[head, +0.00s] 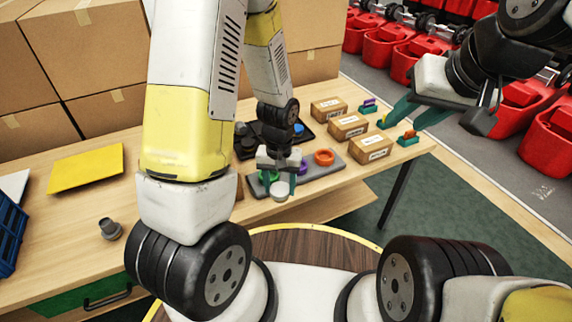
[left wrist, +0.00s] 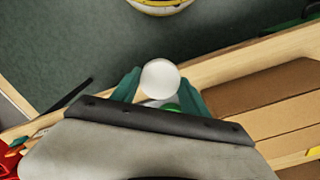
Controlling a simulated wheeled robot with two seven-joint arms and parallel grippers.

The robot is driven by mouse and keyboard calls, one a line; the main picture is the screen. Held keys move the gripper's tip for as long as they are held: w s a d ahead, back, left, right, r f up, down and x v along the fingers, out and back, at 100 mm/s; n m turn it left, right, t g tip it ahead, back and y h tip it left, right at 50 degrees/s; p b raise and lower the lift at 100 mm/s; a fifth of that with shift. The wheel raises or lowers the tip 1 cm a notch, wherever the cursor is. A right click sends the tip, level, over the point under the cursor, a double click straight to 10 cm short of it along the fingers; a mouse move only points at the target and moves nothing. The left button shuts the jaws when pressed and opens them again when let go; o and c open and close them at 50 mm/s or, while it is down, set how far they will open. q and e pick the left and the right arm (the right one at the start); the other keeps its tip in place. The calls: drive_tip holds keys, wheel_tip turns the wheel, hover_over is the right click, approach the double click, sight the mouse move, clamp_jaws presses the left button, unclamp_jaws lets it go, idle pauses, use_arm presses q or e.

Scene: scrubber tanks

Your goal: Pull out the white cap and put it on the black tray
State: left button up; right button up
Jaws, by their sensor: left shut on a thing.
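The white cap (head: 280,191) is round and pale. It is held between the teal fingers of my left gripper (head: 280,187), at the front edge of a grey block (head: 325,171). In the left wrist view the cap (left wrist: 160,78) sits between both fingertips, with a bit of green behind it. Whether it is clear of the block is hard to tell. The black tray (head: 247,153) lies behind the block, partly hidden by my left arm, with dark round pieces and a blue one on it. My right gripper (head: 397,126) is open and empty above the table's right end.
A yellow sheet (head: 86,166) and a grey fitting (head: 110,229) lie on the left. Large cartons (head: 90,45) close off the back.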

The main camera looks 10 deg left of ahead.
sight(280, 188)
use_arm(q)
drive_tip(key=shift+r, duration=2.2)
